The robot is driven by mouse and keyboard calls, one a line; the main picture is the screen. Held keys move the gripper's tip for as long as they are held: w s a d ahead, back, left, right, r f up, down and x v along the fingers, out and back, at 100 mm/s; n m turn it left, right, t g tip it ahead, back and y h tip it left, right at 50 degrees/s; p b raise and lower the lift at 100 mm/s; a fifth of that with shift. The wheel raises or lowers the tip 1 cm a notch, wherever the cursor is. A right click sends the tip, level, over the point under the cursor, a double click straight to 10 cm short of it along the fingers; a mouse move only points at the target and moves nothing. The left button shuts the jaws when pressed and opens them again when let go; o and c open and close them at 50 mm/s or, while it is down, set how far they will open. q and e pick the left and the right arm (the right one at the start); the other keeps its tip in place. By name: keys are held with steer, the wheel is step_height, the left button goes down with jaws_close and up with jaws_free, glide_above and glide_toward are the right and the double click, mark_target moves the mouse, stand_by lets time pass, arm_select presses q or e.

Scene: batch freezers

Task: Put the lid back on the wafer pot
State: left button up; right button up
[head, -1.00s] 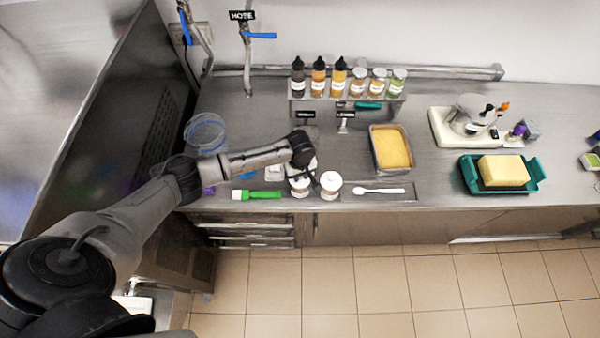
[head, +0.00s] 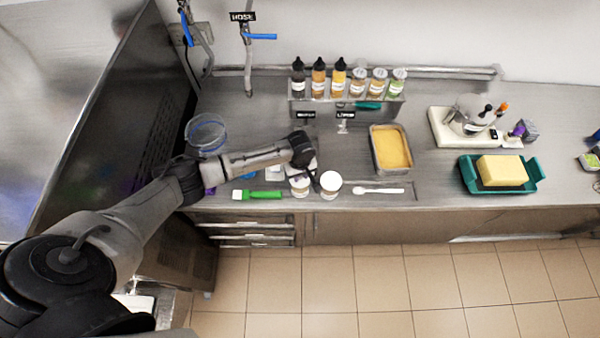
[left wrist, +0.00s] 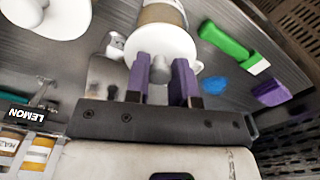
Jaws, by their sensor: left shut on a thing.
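My left gripper (left wrist: 160,82) is shut on the knob of a white lid (left wrist: 150,42); the knob shows between the purple fingertips. The lid lies at the top of a pot with a brown band (left wrist: 160,13). I cannot tell whether it is fully seated. In the head view this pot (head: 300,187) stands near the counter's front edge, partly hidden by my left wrist. A second pot with a white lid (head: 330,181) stands just to its right. I cannot read a wafer label on either pot. My right gripper is not in view.
A green-handled brush (head: 258,195) lies left of the pots and a white spoon (head: 378,191) lies right. A tub of yellow food (head: 392,149) stands behind the spoon. Bottles and jars (head: 340,80) line a rack at the back. The counter's front edge is close.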

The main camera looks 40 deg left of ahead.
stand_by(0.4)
arm_select(q)
steer(key=o, duration=0.8)
steer(key=shift+c, duration=0.2)
steer(key=o, duration=0.7)
steer(key=shift+r, duration=0.15)
steer(key=shift+r+p, duration=1.55)
steer(key=shift+p, duration=0.45)
steer(key=shift+r+p, duration=1.85)
steer(key=shift+p, duration=0.4)
steer(key=shift+c, duration=0.4)
